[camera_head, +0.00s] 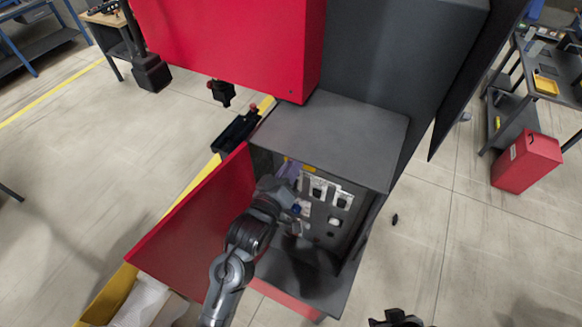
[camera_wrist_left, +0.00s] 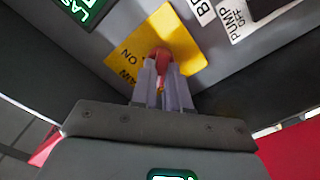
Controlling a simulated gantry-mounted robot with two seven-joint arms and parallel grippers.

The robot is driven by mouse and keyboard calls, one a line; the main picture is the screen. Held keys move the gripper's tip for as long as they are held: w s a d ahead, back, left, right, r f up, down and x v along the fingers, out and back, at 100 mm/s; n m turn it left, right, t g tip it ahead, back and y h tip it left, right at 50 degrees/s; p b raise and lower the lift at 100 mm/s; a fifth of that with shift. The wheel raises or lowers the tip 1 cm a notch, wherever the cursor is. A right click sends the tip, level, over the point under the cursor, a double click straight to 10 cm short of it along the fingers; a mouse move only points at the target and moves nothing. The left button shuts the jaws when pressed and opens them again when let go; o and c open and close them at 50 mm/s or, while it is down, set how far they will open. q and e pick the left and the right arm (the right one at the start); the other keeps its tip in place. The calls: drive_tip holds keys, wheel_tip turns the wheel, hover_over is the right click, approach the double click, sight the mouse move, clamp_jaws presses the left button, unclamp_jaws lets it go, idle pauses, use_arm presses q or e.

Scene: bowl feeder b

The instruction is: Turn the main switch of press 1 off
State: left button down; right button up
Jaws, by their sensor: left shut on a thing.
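The main switch of the press has a red handle (camera_wrist_left: 161,56) on a yellow plate (camera_wrist_left: 185,42) lettered "MAIN" and "ON" in the left wrist view. My left gripper (camera_wrist_left: 161,80) is shut on this handle, one pale finger on each side. The fingers hide the handle's lower part. In the head view my left gripper (camera_head: 289,171) reaches into the open cabinet, at the upper left of its switch panel (camera_head: 318,215). The handle is too small to make out there. A dark part at the bottom edge looks like my right gripper (camera_head: 396,319); its fingers cannot be made out.
The red cabinet door (camera_head: 195,220) stands open to the left of my left arm. Other switches with white labels (camera_head: 342,199) sit right of the gripper. A grey cabinet top (camera_head: 335,135) overhangs the panel. A yellow bin (camera_head: 103,298) stands at the lower left.

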use_arm(q)
drive_tip(key=shift+n, duration=0.6)
drive_tip(key=c, duration=1.1)
unclamp_jaws()
drive_tip(key=b+v, duration=0.3)
drive_tip(key=v, duration=0.8)
drive_tip(key=shift+b, duration=0.4)
drive_tip(key=shift+w, duration=0.1)
